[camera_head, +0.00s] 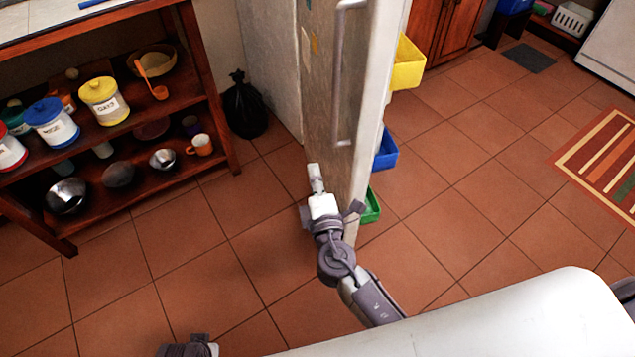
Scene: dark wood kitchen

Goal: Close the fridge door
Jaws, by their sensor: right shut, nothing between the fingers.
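The fridge door (322,95) stands open near the picture's middle. Its outer face, with a long vertical grey handle (341,70), is toward the left. Yellow (408,65), blue (386,150) and green (371,208) bins stick out from its inner side on the right. My right gripper (314,170) is shut and empty, in front of the door's outer face near its lower part, below the handle. I cannot tell whether it touches the door. A small part of my left arm shows at the bottom edge; its fingers are not visible.
A wooden shelf (110,140) with jars, bowls and a mug stands at the left. A black bag (243,105) sits on the floor between shelf and door. Tiled floor right of the door is open, up to a striped rug (605,165). A wooden cabinet (440,30) stands behind.

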